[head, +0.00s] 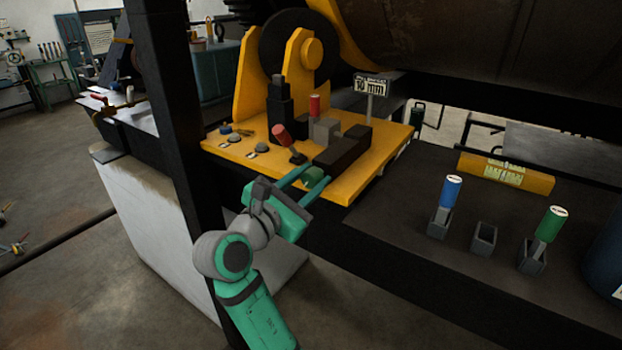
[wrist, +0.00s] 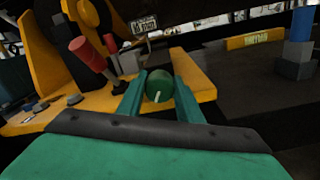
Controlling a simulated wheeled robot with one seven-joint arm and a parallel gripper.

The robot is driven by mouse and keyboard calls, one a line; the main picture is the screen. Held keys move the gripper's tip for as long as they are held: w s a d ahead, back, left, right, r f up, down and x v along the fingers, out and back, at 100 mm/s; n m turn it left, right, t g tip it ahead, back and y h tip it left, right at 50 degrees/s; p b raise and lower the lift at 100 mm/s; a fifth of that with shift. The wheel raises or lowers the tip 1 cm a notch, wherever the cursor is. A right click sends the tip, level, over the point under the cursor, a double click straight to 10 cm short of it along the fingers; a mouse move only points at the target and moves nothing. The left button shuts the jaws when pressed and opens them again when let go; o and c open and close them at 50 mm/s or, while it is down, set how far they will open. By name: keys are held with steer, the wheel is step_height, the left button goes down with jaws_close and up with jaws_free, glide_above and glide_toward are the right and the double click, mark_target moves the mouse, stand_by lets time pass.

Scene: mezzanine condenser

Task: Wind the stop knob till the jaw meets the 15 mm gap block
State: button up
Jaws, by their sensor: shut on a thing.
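The green stop knob (head: 313,175) sits at the front end of a dark slide housing (head: 341,152) on the yellow plate. It also shows in the wrist view (wrist: 159,84), round, with a white mark low on its face. My gripper (head: 304,180) is shut on the knob, one finger on each side; it also shows in the wrist view (wrist: 159,96). A grey block (head: 326,131) stands behind the housing, with a red-topped piece (head: 315,106) upright beside it. I cannot tell which part is the jaw, whether it touches the gap block, or the block's size marking.
A red-handled lever (head: 283,136) tilts left of the housing. A sign (head: 371,86) seems to read 10 mm. Blue-handled (head: 451,191) and green-handled (head: 551,223) pieces stand in holders at right; the holder (head: 484,238) between them is empty. A black post (head: 177,120) stands left.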

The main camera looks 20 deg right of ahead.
steer(key=o, duration=1)
steer(key=shift+a, duration=0.1)
steer(key=v, duration=1.1)
steer(key=shift+o, duration=0.2)
